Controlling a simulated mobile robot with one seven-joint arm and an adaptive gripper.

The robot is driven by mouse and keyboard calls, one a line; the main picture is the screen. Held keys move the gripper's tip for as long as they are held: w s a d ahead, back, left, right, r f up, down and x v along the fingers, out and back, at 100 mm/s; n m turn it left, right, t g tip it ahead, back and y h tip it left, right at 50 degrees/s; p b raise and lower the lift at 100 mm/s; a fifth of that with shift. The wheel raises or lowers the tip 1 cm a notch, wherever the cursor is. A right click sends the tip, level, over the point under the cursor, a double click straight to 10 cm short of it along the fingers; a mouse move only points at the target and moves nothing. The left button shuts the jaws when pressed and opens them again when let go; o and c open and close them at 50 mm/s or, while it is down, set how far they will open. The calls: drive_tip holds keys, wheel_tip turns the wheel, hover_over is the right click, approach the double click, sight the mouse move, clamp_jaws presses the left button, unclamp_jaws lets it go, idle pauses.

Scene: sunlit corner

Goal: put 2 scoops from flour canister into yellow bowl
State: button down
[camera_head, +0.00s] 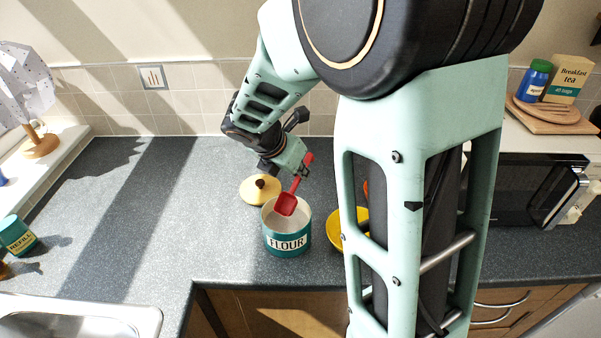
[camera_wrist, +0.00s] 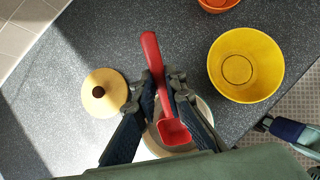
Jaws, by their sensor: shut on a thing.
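My gripper (camera_head: 303,172) is shut on the handle of a red scoop (camera_head: 286,204). The yellow bowl (camera_wrist: 246,65) stands beside the canister and looks empty. In the head view my arm hides most of the yellow bowl (camera_head: 336,232).
A cream lid (camera_head: 260,190) with a dark knob lies behind the canister. An orange bowl (camera_wrist: 219,4) is beyond the yellow bowl, partly out of view. A teal REFILL jar (camera_head: 17,235) stands far left near the sink (camera_head: 85,315). The counter left of the canister is clear.

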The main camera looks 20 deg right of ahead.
sight(296, 181)
drive_tip(key=shift+s+a+f+h+b, duration=0.25)
drive_tip(key=shift+f+b, duration=0.3)
drive_tip(key=shift+b, duration=1.3)
drive_tip(key=shift+t+h, duration=0.35)
drive_tip(key=shift+t, duration=0.15)
drive_tip(key=f+b, duration=0.3)
drive_tip(key=b, duration=0.2)
drive_tip(key=a+f+b, duration=0.1)
drive_tip(key=f+b, duration=0.1)
drive_tip(key=b, duration=0.1)
drive_tip(key=shift+s+f, duration=0.35)
drive_tip(key=shift+s, duration=0.05)
drive_tip(key=shift+r+p, duration=0.25)
drive_tip(key=shift+p, duration=0.5)
drive_tip(key=p, duration=0.2)
drive_tip(key=r+p, duration=0.1)
drive_tip(key=p, duration=0.1)
drive_tip(key=g+y+p, duration=0.1)
drive_tip(key=p, duration=0.1)
drive_tip(key=shift+w+d+r+p, duration=0.3)
drive_tip(key=shift+d+r+p, duration=0.05)
drive_tip(key=shift+r+p, duration=0.05)
drive_tip(key=shift+d+r+p, duration=0.1)
drive_tip(key=shift+r+p, duration=0.15)
drive_tip(key=shift+p, duration=0.45)
